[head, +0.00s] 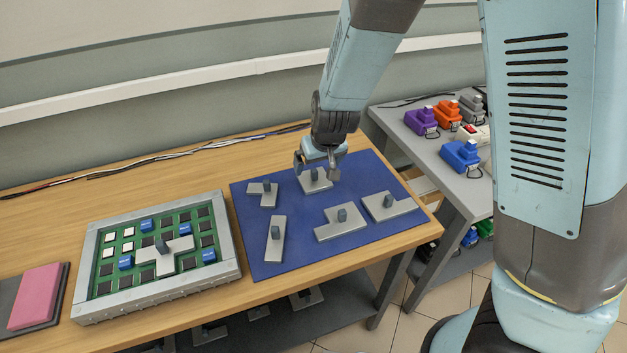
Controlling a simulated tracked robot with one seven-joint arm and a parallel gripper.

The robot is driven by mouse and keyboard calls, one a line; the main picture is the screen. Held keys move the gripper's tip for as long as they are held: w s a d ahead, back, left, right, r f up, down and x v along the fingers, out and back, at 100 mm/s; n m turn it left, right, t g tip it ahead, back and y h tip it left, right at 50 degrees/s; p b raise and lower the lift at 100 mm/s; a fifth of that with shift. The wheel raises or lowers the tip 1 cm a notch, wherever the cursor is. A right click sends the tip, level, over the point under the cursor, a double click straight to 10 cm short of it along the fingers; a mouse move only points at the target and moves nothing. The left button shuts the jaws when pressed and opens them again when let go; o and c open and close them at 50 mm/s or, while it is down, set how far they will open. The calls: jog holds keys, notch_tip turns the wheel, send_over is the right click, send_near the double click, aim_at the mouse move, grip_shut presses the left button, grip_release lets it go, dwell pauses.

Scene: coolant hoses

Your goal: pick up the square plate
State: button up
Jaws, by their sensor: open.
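The square plate (315,186) is a small grey plate with a dark knob on top. It lies at the back of the blue mat (262,232) on the wooden table. My gripper (319,168) is open, right over the square plate, with a finger on either side of its knob as seen from here. The picture does not show clearly how high the fingertips are above the plate. My gripper partly covers the back of the plate.
Several other grey knobbed plates lie near it, including an L-shaped one (262,193) and a straight one (275,241). A framed green board (90,257) stands left of the mat. A grey side table (470,188) holds coloured connectors at right.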

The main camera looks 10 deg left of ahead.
aim_at(314, 171)
jog(key=shift+w+a+f, duration=0.1)
jog(key=shift+w+f, duration=0.05)
jog(key=shift+f, duration=0.3)
jog(key=shift+f, duration=0.1)
jog(key=shift+x, duration=2.45)
jog(key=shift+c, duration=0.5)
jog(key=c, duration=0.9)
jog(key=shift+o, duration=0.2)
jog(key=shift+a, duration=0.1)
